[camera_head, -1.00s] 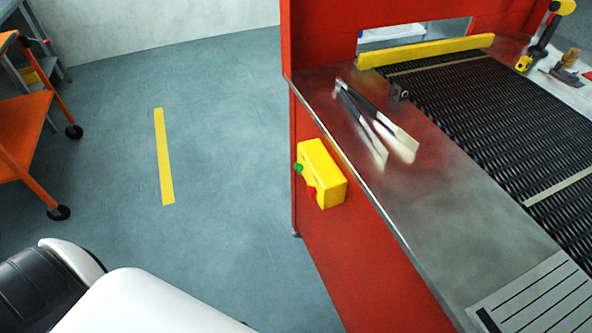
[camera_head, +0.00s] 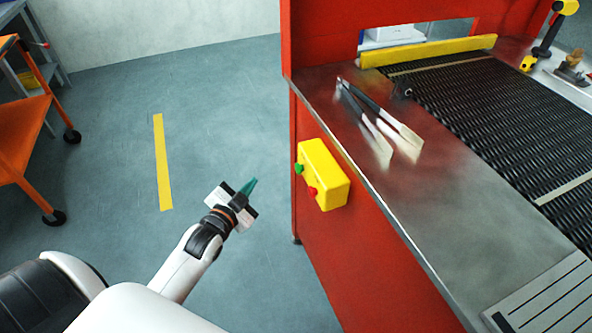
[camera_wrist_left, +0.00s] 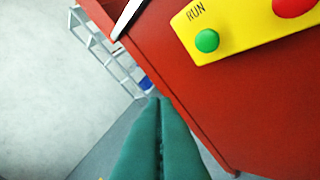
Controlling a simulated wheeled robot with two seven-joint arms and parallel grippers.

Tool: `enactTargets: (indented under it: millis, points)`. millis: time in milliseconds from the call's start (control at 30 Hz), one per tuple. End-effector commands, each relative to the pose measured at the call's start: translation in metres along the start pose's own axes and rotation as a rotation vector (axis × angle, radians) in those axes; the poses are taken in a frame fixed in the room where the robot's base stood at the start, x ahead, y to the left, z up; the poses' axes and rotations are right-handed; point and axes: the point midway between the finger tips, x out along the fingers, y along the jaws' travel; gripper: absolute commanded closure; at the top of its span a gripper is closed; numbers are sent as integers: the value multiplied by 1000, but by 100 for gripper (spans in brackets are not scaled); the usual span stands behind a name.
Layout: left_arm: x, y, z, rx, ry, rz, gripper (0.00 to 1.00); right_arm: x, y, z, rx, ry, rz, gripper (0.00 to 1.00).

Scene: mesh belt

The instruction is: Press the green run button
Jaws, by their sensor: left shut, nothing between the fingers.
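The green run button (camera_head: 299,169) is on the left face of a yellow control box (camera_head: 326,176) fixed to the side of the red machine. In the left wrist view the green button (camera_wrist_left: 207,40) sits under the word RUN, at the upper right. A red button (camera_head: 312,191) is beside it on the same box. My left gripper (camera_head: 254,183) has teal fingers, shut and empty, over the floor to the left of the box and apart from it. The fingers also show in the left wrist view (camera_wrist_left: 160,112), below and left of the green button. My right gripper is out of view.
The red machine's metal ledge (camera_head: 430,225) holds tongs (camera_head: 375,120) beside a black mesh belt (camera_head: 490,120). An orange cart (camera_head: 20,140) stands at the far left. The floor between cart and machine is clear, with a yellow stripe (camera_head: 162,165).

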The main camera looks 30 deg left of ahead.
Motion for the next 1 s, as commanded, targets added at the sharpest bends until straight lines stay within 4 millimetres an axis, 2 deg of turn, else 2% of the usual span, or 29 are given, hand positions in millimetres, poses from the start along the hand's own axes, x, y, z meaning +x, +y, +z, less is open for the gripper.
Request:
enactTargets:
  millis: [367,800,1000]
  points:
    - [4,-4,2,-3,0,0,100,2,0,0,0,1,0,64]
    - [44,-33,30,-5,-1,0,100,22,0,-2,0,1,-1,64]
    - [57,-42,41,-4,1,-1,100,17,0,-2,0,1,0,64]
